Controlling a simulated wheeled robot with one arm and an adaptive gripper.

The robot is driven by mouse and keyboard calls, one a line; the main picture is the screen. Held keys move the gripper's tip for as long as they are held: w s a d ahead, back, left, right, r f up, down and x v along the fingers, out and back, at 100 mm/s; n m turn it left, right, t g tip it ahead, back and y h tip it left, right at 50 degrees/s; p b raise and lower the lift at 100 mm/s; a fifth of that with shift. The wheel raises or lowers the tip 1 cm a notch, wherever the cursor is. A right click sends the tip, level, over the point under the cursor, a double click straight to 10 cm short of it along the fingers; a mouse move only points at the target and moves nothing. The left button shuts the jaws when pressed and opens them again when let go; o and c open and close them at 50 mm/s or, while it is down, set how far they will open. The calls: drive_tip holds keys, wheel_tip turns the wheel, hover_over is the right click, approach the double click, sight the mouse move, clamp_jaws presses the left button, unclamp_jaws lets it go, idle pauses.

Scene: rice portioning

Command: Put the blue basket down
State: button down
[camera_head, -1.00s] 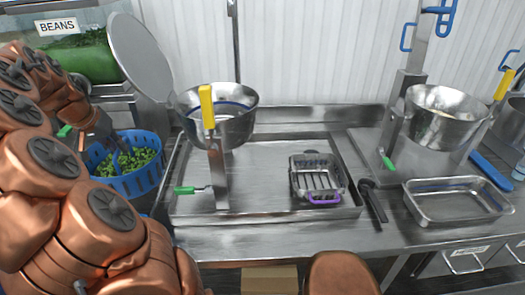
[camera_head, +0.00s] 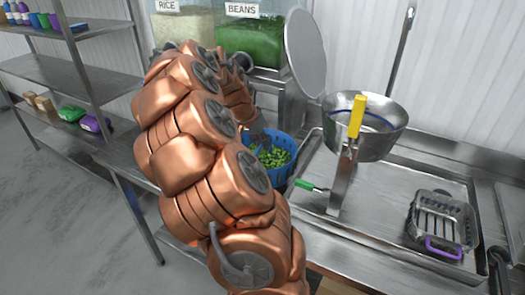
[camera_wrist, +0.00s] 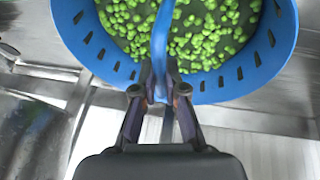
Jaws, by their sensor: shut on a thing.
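The blue basket (camera_head: 284,143) holds green beans and hangs from my gripper beside the counter's left part in the head view. In the wrist view the basket (camera_wrist: 268,65) fills the top of the picture. My gripper (camera_wrist: 160,92) is shut on the blue handle, which runs up across the basket's middle. The basket looks level, with the beans inside it. Whether its underside touches any surface is hidden. In the head view my arm covers part of the basket's left side.
A rack with a purple handle (camera_head: 443,247) lies on the tray. Bins of rice (camera_head: 184,32) and beans (camera_head: 250,42) stand behind. Steel shelves (camera_head: 52,70) are at left.

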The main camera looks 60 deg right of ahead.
drive_tip(key=shift+f+p, duration=0.65)
drive_tip(key=shift+f, duration=1.3)
drive_tip(key=c, duration=1.2)
unclamp_jaws()
drive_tip(key=shift+a+r, duration=0.1)
drive_tip(key=shift+b+v, duration=2.1)
drive_tip(key=shift+v, duration=3.8)
